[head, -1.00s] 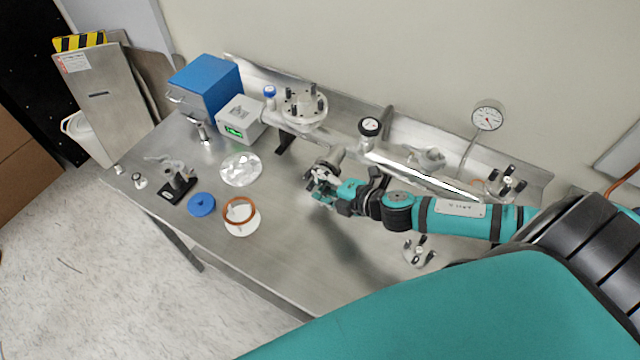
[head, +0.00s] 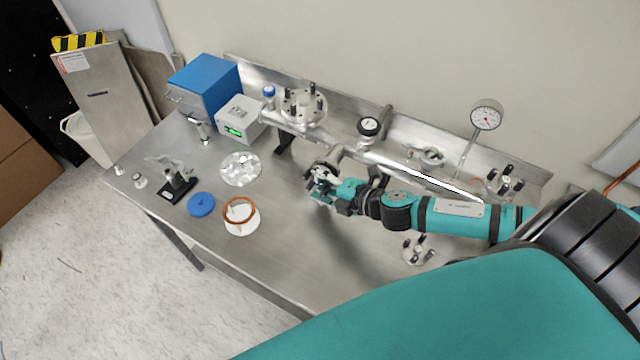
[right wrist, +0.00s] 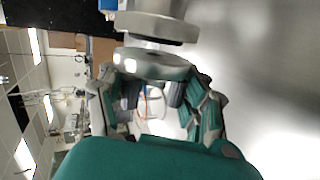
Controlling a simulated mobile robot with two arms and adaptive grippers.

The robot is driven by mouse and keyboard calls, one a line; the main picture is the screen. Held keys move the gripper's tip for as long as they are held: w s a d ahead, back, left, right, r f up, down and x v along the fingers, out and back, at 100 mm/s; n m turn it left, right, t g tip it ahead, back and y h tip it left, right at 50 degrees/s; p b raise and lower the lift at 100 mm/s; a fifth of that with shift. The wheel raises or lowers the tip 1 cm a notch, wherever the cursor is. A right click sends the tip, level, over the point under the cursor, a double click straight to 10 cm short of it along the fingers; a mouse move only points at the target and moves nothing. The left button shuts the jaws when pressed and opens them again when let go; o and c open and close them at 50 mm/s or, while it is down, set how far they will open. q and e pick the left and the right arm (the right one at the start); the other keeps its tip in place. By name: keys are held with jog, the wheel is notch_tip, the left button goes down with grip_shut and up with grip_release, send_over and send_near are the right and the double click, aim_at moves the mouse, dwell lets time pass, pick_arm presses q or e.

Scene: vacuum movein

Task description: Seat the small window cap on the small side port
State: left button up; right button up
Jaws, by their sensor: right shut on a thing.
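My right gripper (head: 320,194) reaches in from the right over the table, beside the steel pipe assembly. In the right wrist view its fingers (right wrist: 152,98) are shut on the small window cap (right wrist: 152,65), a round metal disc. The small side port (right wrist: 150,26) shows just above the cap in that view as a thick round flange. A dark gap shows between their faces, and the cap looks close to parallel with the flange. In the head view the port stub (head: 337,153) comes off the pipe, and the gripper largely hides the cap. My left gripper is out of view.
The pipe assembly (head: 400,168) runs along the back of the table. A blue box (head: 206,84), a foil disc (head: 240,169), a blue lid (head: 201,204) and a copper-coloured ring (head: 239,210) are to the left. A clamp-like part (head: 419,249) lies in front of my arm.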

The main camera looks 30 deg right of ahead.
jog(key=shift+w+d+r, duration=0.1)
jog(key=shift+w+d, duration=0.25)
jog(key=shift+d, duration=0.1)
dwell(0.6)
jog(key=o, duration=1.6)
jog(key=shift+s, duration=0.1)
jog(key=shift+s+d, duration=0.2)
jog(key=shift+s, duration=0.3)
jog(key=v, duration=1.1)
jog(key=shift+a+r, duration=0.1)
